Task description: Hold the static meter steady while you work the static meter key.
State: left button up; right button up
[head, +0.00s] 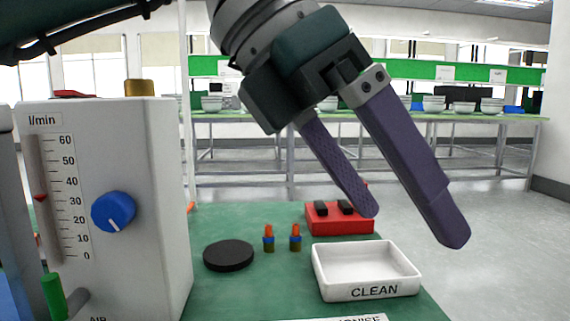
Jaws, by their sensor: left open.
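My left gripper (411,228) comes down from the top, open and empty. Its two long purple fingers are spread apart, one in front of the red block (322,220), the other to its right and above the white tray. No thing here is plainly marked as the static meter or its key, so I cannot tell which it is. The red block carries two black pieces and is partly hidden by a finger. My right gripper is not in view.
A grey flow-meter box (150,160) with a blue knob (113,211) stands at left. A black disc (229,255), two small orange-tipped pieces (268,238) and a white CLEAN tray (330,287) sit on the green mat (225,290). Benches stand behind.

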pick_arm(q)
jog(key=a+f+m+y, duration=0.1)
jog(key=a+y, duration=0.1)
jog(key=a+f+m+y, duration=0.1)
jog(key=a+f+y, duration=0.1)
jog(key=a+f+t+y, duration=0.1)
jog(key=a+f+y, duration=0.1)
jog(key=a+y, duration=0.1)
jog(key=shift+w+f+m, duration=0.1)
jog(key=shift+w+m, duration=0.05)
jog(key=shift+m, duration=0.25)
notch_tip(320, 180, down, 9)
jog(key=c, duration=1.4)
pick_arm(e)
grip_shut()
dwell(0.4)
